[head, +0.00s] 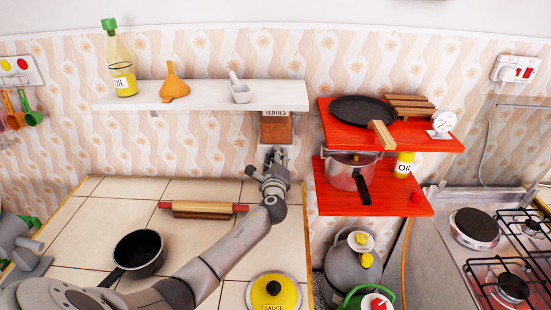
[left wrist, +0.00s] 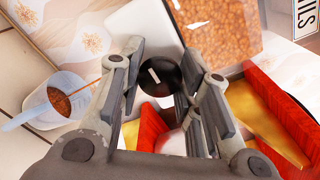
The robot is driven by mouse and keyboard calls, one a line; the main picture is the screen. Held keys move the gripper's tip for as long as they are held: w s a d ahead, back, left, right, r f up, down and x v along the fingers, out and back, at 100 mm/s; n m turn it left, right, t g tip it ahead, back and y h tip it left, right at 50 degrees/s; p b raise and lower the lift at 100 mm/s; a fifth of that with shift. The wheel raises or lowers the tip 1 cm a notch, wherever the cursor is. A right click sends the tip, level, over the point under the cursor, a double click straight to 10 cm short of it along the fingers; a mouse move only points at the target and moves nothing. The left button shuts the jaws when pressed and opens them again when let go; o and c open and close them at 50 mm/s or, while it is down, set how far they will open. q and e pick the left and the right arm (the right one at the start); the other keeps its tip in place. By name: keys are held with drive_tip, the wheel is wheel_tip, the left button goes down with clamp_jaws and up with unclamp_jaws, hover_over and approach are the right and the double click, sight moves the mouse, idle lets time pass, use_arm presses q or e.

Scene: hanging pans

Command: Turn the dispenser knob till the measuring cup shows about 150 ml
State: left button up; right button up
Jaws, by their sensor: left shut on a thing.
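The lentil dispenser (head: 277,128) is mounted under the white shelf, with brown lentils in its clear body. It also shows at the top of the left wrist view (left wrist: 225,30). My left gripper (head: 275,157) is just below it in the head view. In the left wrist view its fingers are on both sides of the round black knob (left wrist: 160,76) and shut on it. The measuring cup (left wrist: 68,84) is at the left of the left wrist view, pale and clear, with some lentils (left wrist: 59,101) inside. Its scale is not readable. My arm and gripper hide the cup in the head view. My right gripper is not in view.
Red shelves (head: 391,203) stand close to the right of my gripper, holding a steel pot (head: 345,174) and an oil can (head: 403,165). A rolling pin (head: 200,209) and a black saucepan (head: 140,249) lie on the tiled counter.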

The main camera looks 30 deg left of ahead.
use_arm(q)
drive_tip(key=shift+f, duration=0.2)
drive_tip(key=o, duration=0.8)
drive_tip(key=shift+o, duration=1.1)
drive_tip(key=shift+r, duration=0.1)
drive_tip(key=v, duration=1.2)
